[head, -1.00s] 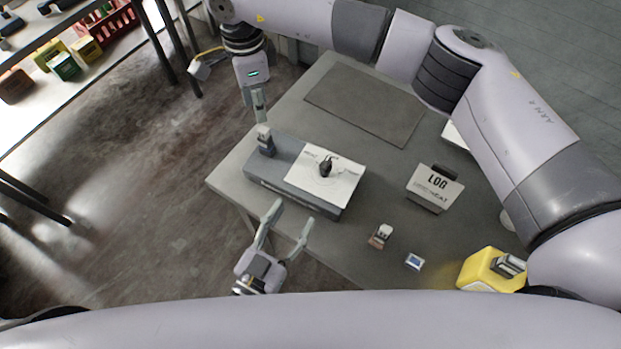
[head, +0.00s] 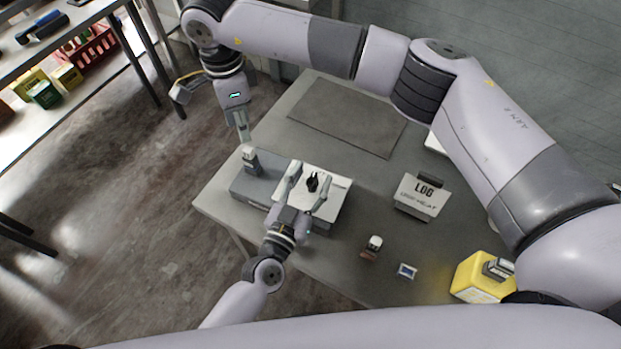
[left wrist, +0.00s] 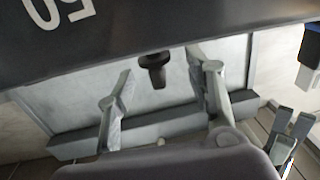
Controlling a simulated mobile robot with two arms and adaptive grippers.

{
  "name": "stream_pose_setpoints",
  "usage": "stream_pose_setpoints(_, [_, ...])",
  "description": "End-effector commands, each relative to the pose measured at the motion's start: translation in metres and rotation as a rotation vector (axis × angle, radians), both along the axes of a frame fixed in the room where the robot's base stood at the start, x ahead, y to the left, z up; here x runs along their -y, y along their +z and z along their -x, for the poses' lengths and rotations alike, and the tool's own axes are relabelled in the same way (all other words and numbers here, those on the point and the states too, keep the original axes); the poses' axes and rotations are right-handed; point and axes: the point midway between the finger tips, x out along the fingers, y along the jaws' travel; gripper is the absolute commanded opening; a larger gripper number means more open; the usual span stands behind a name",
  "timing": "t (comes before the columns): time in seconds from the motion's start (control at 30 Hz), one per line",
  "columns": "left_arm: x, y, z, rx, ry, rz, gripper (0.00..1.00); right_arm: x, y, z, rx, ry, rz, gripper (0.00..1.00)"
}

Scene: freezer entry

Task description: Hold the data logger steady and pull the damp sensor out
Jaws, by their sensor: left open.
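A grey box (head: 246,184) with a white top panel (head: 331,183), apparently the data logger, lies on the table. A black plug (head: 312,182), apparently the damp sensor, stands on the panel; it also shows in the left wrist view (left wrist: 153,66). My left gripper (head: 308,182) is open, its fingers on either side of the plug with gaps between. A small upright block (head: 251,160) with a pale top stands at the box's left end. My right gripper (head: 243,139) points down at the block's top; I cannot tell whether it grips it.
A LOG sign (head: 422,195), a small pale-topped item (head: 373,246), a small blue-screened device (head: 407,271) and a yellow block (head: 480,277) stand on the table to the right. A dark flat mat (head: 350,112) lies at the back. Shelves (head: 62,50) stand at the upper left.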

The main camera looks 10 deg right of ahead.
Motion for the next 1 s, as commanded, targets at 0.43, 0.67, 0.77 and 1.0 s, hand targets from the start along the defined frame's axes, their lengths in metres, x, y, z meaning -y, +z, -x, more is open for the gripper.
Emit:
stream_pose_setpoints(0.43, [-0.0001, -0.0002, 0.0002, 0.000, 0.000, 0.000, 0.32, -0.0001, 0.0000, 0.0000, 0.000, 0.000, 0.000, 0.33])
stream_pose_setpoints(0.67, [0.0000, -0.0002, 0.0002, 0.000, 0.000, 0.000, 0.17, -0.0001, 0.0000, 0.0000, 0.000, 0.000, 0.000, 0.33])
stream_pose_setpoints(0.77, [0.0002, -0.0002, 0.0005, 0.000, 0.000, 0.000, 0.10, -0.0001, 0.0000, 0.0000, 0.000, 0.000, 0.000, 0.33])
stream_pose_setpoints(1.0, [0.0006, -0.0005, 0.0007, -0.001, -0.002, 0.000, 0.00, -0.0001, 0.0000, 0.0000, 0.000, 0.000, 0.000, 0.33])
